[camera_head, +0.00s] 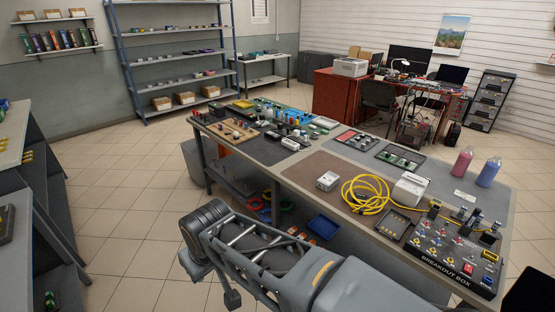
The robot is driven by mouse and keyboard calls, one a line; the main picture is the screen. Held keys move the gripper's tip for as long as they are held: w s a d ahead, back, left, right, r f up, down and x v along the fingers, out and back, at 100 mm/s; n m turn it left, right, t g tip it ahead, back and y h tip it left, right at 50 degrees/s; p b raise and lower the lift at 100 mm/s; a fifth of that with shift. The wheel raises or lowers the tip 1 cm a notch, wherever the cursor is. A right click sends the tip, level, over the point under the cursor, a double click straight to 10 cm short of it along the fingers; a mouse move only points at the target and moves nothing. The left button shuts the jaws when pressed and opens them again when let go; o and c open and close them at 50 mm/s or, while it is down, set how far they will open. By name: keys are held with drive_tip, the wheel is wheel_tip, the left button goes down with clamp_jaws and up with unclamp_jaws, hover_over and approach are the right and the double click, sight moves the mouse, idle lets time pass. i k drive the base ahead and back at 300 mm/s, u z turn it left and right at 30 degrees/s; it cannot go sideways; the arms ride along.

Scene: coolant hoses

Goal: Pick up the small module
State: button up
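A small pale grey-white module (328,181) lies on the brown mat of the long workbench, left of the coiled yellow cable. It looks like a little box with dark marks on its top, too small to read. A larger white box (410,189) stands to the right of the cable coil. My grey arm crosses the lower middle of the view, in front of the bench and apart from the module. I cannot make out my gripper's fingers.
The yellow cable (366,194) lies right of the module. A breakout box (457,250) with knobs and a small dark tray (395,226) sit at the bench's right end. Pink (462,162) and blue (488,172) bottles stand behind. The mat around the module's left is clear.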

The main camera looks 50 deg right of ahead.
sight(328, 180)
drive_tip(key=i, duration=2.95)
drive_tip(key=z, duration=3.9)
drive_tip(key=i, duration=1)
